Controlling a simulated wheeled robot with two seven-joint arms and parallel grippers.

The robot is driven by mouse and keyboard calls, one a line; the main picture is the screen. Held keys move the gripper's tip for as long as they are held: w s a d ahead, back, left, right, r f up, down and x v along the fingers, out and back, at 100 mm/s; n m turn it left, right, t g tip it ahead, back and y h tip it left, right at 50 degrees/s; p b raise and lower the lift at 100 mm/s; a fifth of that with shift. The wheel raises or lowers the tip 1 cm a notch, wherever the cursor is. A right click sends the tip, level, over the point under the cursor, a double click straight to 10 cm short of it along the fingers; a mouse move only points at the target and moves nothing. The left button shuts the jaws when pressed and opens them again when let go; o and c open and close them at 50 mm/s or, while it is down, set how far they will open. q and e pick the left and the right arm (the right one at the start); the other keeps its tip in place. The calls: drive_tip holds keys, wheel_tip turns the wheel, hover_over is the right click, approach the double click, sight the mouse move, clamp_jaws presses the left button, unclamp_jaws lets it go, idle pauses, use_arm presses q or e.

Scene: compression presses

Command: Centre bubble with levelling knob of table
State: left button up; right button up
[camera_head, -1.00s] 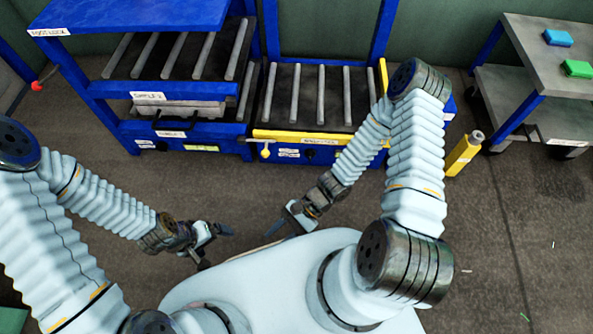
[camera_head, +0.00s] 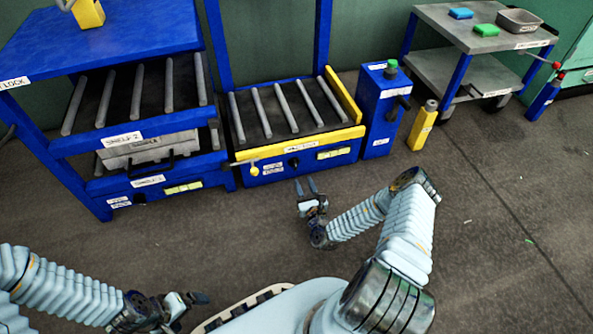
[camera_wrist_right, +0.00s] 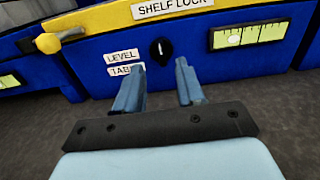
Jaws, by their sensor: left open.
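The roller table (camera_head: 290,112) is a low blue press section with a yellow front lip and grey rollers. On its blue front is a black levelling knob (camera_head: 294,162), also in the right wrist view (camera_wrist_right: 161,50) beside a "LEVEL TABLE" label (camera_wrist_right: 123,62). My right gripper (camera_head: 306,184) is open and empty, fingers pointing at the front panel, below and short of the knob. My left gripper (camera_head: 202,306) is open, low at the left, away from the table.
A yellow shelf-lock handle (camera_head: 254,170) sits left of the knob. A shelf unit (camera_head: 118,138) with another vial (camera_head: 184,188) stands left. A blue pump box (camera_head: 384,108) and yellow bottle (camera_head: 422,126) stand right. A grey cart (camera_head: 480,45) is behind. The floor in front is clear.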

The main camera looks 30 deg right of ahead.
sight(296, 164)
drive_tip(key=b+x, duration=0.2)
drive_tip(key=x, duration=0.6)
drive_tip(key=shift+w, duration=0.35)
drive_tip(key=shift+c, duration=0.4)
clamp_jaws()
